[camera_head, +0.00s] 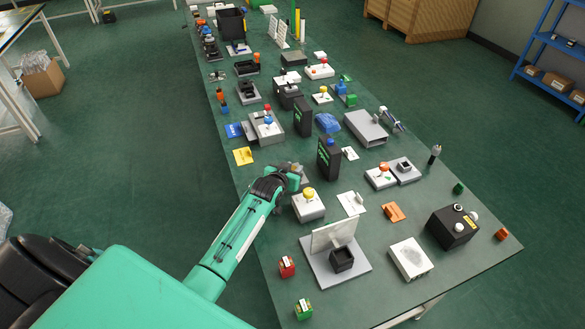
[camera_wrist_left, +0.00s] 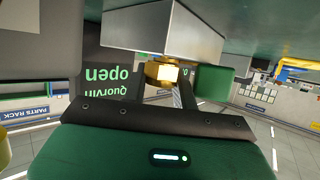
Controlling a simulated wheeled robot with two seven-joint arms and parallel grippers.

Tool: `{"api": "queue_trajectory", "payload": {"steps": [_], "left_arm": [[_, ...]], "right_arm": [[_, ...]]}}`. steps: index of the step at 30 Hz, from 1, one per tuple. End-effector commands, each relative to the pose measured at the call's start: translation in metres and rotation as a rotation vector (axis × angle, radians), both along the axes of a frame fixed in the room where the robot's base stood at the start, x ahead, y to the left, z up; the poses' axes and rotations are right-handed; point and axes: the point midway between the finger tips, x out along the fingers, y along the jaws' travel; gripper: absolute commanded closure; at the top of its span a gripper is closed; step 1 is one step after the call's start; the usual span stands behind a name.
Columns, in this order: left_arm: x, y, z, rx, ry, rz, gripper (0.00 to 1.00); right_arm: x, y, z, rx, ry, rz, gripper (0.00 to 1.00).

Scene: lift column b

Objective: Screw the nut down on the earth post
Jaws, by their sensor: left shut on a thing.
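My left gripper (camera_head: 292,176) reaches in over the left edge of the green table, and its fingertips are small and partly hidden by the wrist. In the left wrist view, which is upside down, the left gripper (camera_wrist_left: 175,84) is shut on a brass-coloured nut (camera_wrist_left: 161,73). The nut is close against a grey box (camera_wrist_left: 165,30). I cannot tell whether the nut sits on the earth post, as the post is not clearly seen. My right gripper is in neither view.
A black upright box with green lettering (camera_head: 328,158) stands just beyond the gripper. A grey base with a yellow button (camera_head: 309,204) stands in front of it. A white panel on a grey plate (camera_head: 333,237) is nearer.

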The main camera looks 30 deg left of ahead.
Motion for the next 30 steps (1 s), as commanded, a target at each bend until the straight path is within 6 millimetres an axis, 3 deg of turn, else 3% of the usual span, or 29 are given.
{"api": "queue_trajectory", "payload": {"steps": [1,4,22,30], "left_arm": [[0.0,0.0,0.0,0.0,0.0,0.0,0.66],[0.0,0.0,0.0,0.0,0.0,0.001,0.46],[-0.004,0.004,0.0,0.004,0.002,0.005,0.46],[-0.036,0.002,0.013,0.007,0.001,0.004,0.46]], "right_arm": [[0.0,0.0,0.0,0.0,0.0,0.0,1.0],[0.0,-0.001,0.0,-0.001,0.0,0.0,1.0],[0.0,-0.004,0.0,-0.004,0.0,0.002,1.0],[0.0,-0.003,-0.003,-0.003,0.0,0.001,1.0]]}}
